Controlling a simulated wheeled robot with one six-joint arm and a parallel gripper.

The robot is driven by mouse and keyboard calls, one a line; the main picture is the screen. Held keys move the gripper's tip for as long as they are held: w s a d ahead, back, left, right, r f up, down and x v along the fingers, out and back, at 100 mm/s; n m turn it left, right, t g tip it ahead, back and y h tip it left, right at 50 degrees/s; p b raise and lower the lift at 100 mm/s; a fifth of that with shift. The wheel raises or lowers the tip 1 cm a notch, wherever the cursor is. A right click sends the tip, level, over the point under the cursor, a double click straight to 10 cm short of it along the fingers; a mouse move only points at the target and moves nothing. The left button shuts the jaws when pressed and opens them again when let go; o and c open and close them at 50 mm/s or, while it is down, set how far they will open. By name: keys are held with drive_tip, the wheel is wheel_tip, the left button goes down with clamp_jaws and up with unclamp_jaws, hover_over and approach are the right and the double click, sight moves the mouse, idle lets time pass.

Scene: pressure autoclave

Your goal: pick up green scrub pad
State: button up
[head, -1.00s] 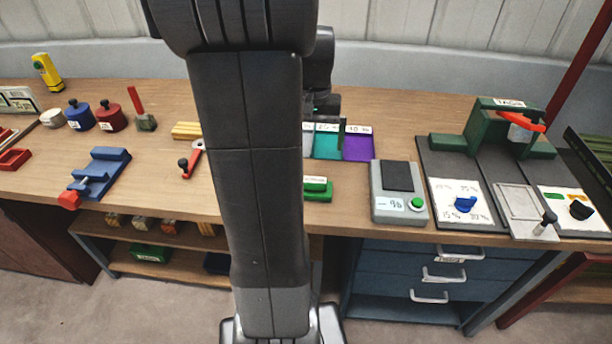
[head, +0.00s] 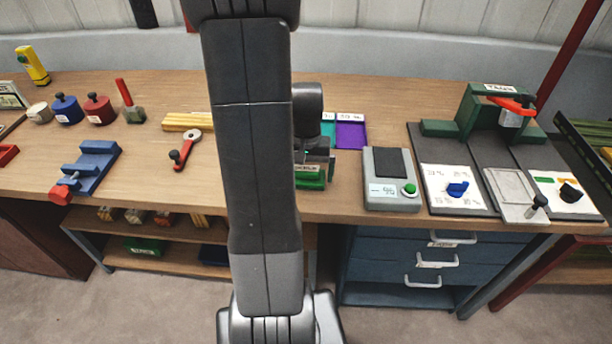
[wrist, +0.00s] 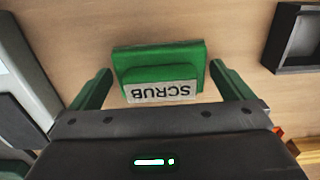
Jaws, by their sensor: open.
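The green scrub pad (wrist: 160,60) lies on the wooden bench, with a white label reading SCRUB. In the wrist view it sits between and slightly beyond the two green fingers of my gripper (wrist: 161,86). The fingers are open, with a gap on each side of the pad. In the head view the pad (head: 312,181) shows just below my gripper (head: 314,165), partly hidden by it and by my arm.
A grey scale (head: 391,182) with a green button stands to the right of the pad. Teal and purple trays (head: 350,134) lie behind. A red-handled tool (head: 184,148) and a blue vise (head: 90,168) are to the left. Bare bench lies around the pad.

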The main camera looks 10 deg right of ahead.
sight(306, 169)
drive_tip(key=shift+f, duration=0.1)
drive_tip(key=shift+c, duration=0.2)
drive_tip(key=c, duration=0.7)
wheel_tip(306, 169, up, 10)
drive_tip(key=shift+r, duration=0.1)
drive_tip(key=o, duration=0.4)
drive_tip(key=c, duration=0.3)
